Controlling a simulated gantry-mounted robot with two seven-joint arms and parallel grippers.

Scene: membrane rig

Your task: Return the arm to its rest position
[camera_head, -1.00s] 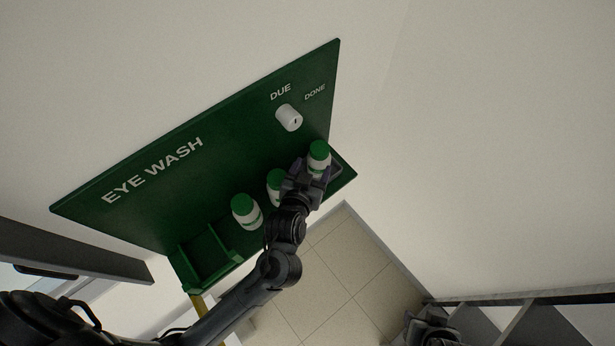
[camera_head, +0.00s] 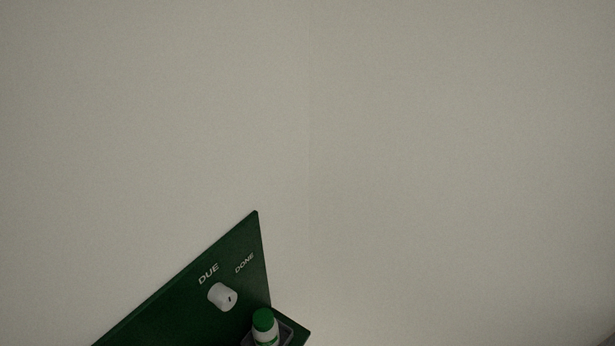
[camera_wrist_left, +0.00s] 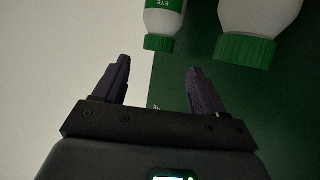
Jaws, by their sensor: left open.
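My left gripper (camera_wrist_left: 158,88) shows in the left wrist view with its two dark fingers spread apart and nothing between them. Past its fingertips is a white bottle with a green cap (camera_wrist_left: 158,42), apart from the fingers. A larger-looking green-capped bottle (camera_wrist_left: 245,48) is to its right. In the head view, one green-capped bottle (camera_head: 264,322) shows at the bottom edge, with a greyish rim beside it that I cannot identify. My left arm is not clearly seen there. My right gripper is in neither view.
The green eye wash board (camera_head: 190,318) reaches into the bottom of the head view. Its white knob (camera_head: 222,297) sits below the DUE and DONE labels. Plain pale wall (camera_head: 400,150) fills the rest. Green surface (camera_wrist_left: 225,95) lies behind the bottles in the wrist view.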

